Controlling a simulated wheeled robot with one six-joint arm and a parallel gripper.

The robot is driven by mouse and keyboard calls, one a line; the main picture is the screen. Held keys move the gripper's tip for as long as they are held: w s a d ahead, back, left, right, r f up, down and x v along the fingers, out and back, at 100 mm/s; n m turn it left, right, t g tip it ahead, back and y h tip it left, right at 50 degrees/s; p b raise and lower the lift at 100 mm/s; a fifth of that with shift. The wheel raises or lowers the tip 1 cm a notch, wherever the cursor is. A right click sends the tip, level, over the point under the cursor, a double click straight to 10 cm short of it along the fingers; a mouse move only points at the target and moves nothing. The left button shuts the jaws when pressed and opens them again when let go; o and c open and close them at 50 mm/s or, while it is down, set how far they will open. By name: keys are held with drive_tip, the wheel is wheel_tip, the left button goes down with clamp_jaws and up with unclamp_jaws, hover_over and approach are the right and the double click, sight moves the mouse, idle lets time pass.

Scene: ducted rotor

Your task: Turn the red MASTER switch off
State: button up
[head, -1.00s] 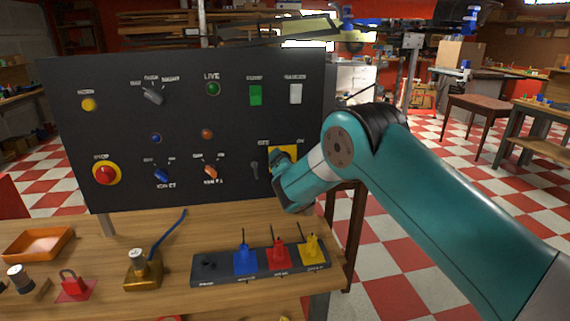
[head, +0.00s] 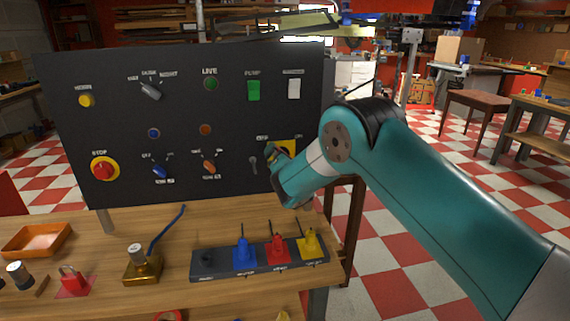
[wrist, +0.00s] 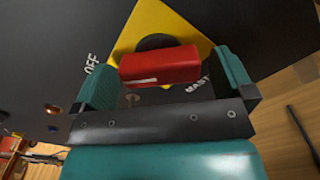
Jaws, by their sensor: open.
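The red MASTER switch handle (wrist: 160,66) sits on a dark round hub over a yellow plate (wrist: 172,25) in the wrist view. An OFF label shows to its left, and part of the MASTER lettering lies below right. In the head view the yellow plate (head: 287,146) shows at the panel's lower right, while my gripper hides the red handle. My gripper (wrist: 165,78) is open, one finger at each end of the handle. It also shows at the panel in the head view (head: 272,158). I cannot tell whether the fingers touch the handle.
The black panel (head: 120,120) carries several other controls, including a red STOP button (head: 104,169) and a small key-like switch (head: 253,165) just left of my gripper. Below, a socket strip (head: 222,263) with blue, red and yellow plugs stands on the wooden bench (head: 180,240).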

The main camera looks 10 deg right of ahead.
drive_tip(key=s+b, duration=0.7)
drive_tip(key=s, duration=1)
drive_tip(key=shift+s+b, duration=0.2)
drive_tip(key=shift+b, duration=0.1)
